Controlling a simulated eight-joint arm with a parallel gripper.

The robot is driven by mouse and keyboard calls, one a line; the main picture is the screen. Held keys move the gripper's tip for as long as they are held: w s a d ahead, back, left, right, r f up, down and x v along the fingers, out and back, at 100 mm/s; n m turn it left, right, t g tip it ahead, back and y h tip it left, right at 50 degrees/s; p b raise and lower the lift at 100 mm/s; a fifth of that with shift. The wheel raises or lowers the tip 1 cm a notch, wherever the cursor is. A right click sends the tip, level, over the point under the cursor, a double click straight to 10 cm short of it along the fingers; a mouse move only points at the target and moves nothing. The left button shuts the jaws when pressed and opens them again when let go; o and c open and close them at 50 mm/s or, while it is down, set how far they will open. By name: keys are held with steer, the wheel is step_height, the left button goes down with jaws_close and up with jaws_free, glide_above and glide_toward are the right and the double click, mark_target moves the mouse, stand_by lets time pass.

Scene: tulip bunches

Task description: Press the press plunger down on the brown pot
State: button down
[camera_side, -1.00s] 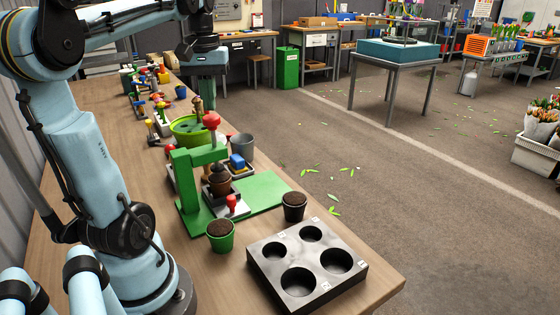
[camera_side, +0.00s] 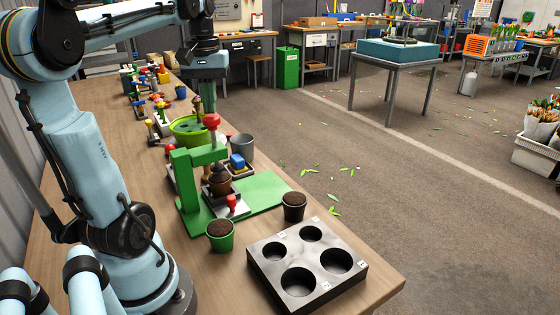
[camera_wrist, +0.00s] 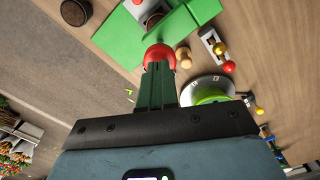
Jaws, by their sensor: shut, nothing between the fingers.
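The green press (camera_side: 190,170) stands on its green base on the bench. Its plunger has a red ball knob (camera_side: 211,121) on top, which stands raised above the press arm. The brown pot (camera_side: 219,186) stands under the press, filled with dark soil. My gripper (camera_side: 209,110) is shut and empty, pointing down with its fingertips just above or at the red knob. In the wrist view the shut fingers (camera_wrist: 157,70) overlap the edge of the knob (camera_wrist: 160,55). I cannot tell whether they touch it.
A green pot (camera_side: 220,236) and a dark pot (camera_side: 294,206) stand in front of the press. A black tray with round holes (camera_side: 305,258) lies at the bench's near corner.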

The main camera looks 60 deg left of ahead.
mark_target(211, 117)
steer(key=shift+f, duration=1.85)
steer(key=shift+r, duration=3.8)
steer(key=w+d+f+m+t, duration=0.3)
steer(key=d+f+m, duration=0.3)
steer(key=d, duration=0.5)
steer(key=w+d+f+m+t, duration=0.3)
steer(key=d+f+m, duration=0.3)
steer(key=d+f, duration=0.3)
steer(key=d+t, duration=0.1)
steer(key=d, duration=0.2)
steer(key=shift+d, duration=0.3)
